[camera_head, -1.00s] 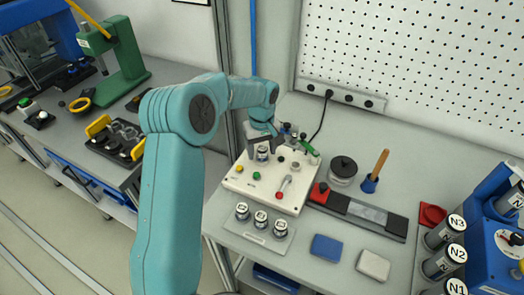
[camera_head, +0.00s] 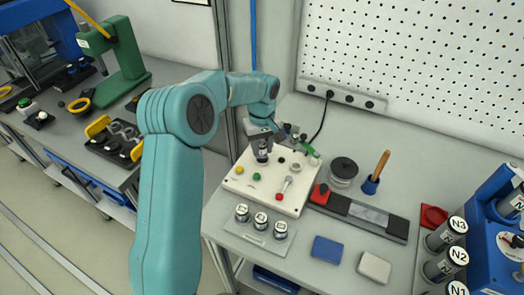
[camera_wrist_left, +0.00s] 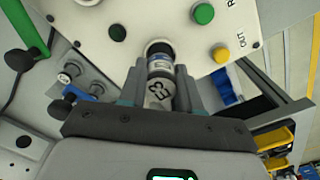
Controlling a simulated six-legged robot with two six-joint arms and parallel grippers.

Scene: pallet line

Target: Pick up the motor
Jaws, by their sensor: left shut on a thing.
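The motor (camera_wrist_left: 161,82) is a small silver cylinder with a blue band and a white label on its end. In the wrist view it sits between the two fingers of my left gripper (camera_wrist_left: 161,92), which is shut on it. Its far end is at a round dark hole in the white panel box; I cannot tell how much is inside. In the head view the left gripper (camera_head: 262,150) is at the box's back left, and fingers cover much of the motor. My right gripper is not in view.
The white panel box (camera_head: 237,185) carries coloured buttons and a red-knobbed lever (camera_head: 284,188). Several similar labelled cylinders stand in front on a grey plate (camera_head: 228,226) and in a blue rack (camera_head: 480,215) at right.

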